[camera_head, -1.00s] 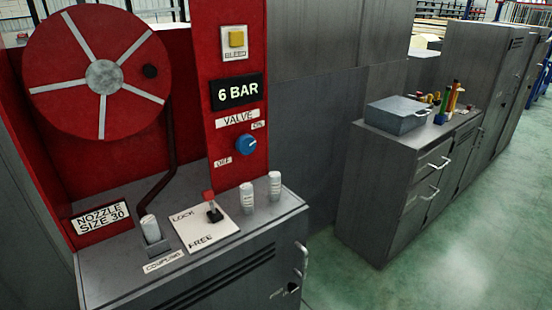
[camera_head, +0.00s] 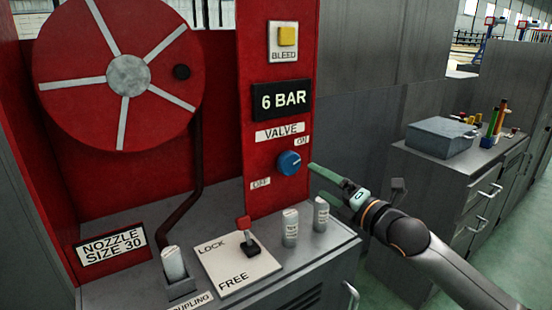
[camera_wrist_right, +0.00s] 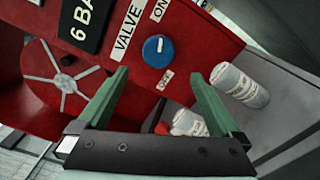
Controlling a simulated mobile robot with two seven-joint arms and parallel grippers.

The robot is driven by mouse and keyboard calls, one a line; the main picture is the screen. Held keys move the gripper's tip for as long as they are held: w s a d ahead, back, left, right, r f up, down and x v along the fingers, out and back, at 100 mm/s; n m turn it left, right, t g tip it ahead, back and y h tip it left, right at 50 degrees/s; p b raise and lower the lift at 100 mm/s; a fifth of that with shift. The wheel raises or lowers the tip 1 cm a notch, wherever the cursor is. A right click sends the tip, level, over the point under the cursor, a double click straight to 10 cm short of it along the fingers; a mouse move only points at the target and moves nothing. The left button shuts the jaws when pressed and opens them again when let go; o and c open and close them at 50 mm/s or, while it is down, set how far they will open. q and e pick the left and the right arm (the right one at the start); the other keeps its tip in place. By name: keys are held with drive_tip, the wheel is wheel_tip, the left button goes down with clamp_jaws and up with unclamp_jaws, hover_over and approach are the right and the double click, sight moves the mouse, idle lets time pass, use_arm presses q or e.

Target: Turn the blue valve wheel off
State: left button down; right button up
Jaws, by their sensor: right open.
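The blue valve wheel (camera_head: 289,162) is a round knob with a white pointer mark, on a red panel (camera_head: 270,200) below the VALVE label (camera_head: 280,131). The ON label (camera_head: 302,141) is at its upper right and the OFF label (camera_head: 260,184) at its lower left. In the head view my right gripper (camera_head: 322,174), with green fingers, is just right of the wheel. In the right wrist view the wheel (camera_wrist_right: 158,51) lies beyond and between the open fingers (camera_wrist_right: 158,82), apart from them. My left gripper is not in view.
Two white cylinders (camera_head: 290,228) (camera_head: 321,214) stand on the grey cabinet top below the wheel. A LOCK/FREE plate (camera_head: 237,266) with a red-topped lever (camera_head: 246,232) is beside them. A red reel (camera_head: 120,70) is at left. A grey toolbox (camera_head: 440,137) sits on the right cabinet.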

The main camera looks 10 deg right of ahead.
sight(293, 165)
use_arm(q)
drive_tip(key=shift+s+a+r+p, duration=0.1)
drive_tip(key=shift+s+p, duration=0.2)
drive_tip(key=shift+p, duration=0.2)
use_arm(e)
drive_tip(key=x, duration=1.3)
drive_tip(key=shift+r, duration=0.1)
drive_tip(key=c, duration=1.2)
drive_tip(key=shift+c, duration=0.2)
